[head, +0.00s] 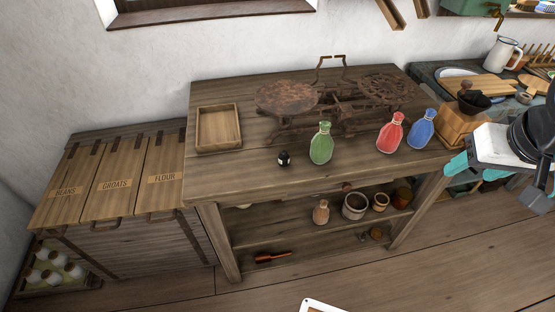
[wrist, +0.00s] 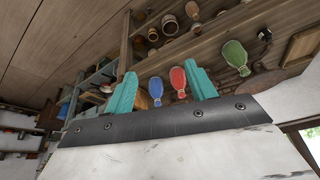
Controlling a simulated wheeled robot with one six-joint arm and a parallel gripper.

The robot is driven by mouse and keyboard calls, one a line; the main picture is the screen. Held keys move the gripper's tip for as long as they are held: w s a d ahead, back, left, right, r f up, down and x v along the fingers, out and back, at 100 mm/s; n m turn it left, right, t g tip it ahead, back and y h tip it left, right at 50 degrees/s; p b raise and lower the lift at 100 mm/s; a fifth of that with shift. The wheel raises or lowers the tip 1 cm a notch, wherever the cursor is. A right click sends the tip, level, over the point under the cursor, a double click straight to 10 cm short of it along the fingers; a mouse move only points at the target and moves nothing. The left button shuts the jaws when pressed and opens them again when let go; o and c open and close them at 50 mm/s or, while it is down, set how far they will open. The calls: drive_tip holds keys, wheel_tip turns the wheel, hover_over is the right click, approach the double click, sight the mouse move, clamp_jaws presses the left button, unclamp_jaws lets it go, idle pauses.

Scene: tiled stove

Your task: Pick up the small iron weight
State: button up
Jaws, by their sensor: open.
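The small iron weight (head: 284,159) is a dark, squat piece with a light mark. It stands upright on the wooden table (head: 230,178), near its front edge, just left of the green bottle (head: 321,143). In the wrist view, a small dark shape beside the green bottle looks like the weight (wrist: 264,35). My gripper (head: 493,184) has teal fingers and is at the right of the head view, off the table's right end and well away from the weight. Its fingers stand wide apart in the wrist view (wrist: 163,77), with nothing held between them.
A rusty balance scale (head: 345,112) stands behind the bottles. A red bottle (head: 390,134) and a blue bottle (head: 421,130) stand to the right, with a coffee grinder (head: 463,122) beyond. A shallow wooden tray (head: 203,148) lies at left. The tabletop around the weight's left side is clear.

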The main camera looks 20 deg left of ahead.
drive_tip(key=w+a+f+n+t+y, duration=0.1)
drive_tip(key=w+a+f+n+t, duration=0.1)
drive_tip(key=w+a+f, duration=0.45)
drive_tip(key=n+t+y, duration=0.4)
drive_tip(key=y, duration=0.3)
approach(286, 159)
drive_tip(key=x, duration=0.3)
drive_tip(key=shift+w+a, duration=0.1)
drive_tip(key=shift+a, duration=0.15)
drive_tip(key=shift+a+f, duration=0.25)
drive_tip(key=shift+a, duration=0.05)
drive_tip(key=x, duration=0.7)
drive_tip(key=shift+w+d, duration=0.15)
drive_tip(key=shift+w, duration=0.2)
drive_tip(key=c, duration=1.2)
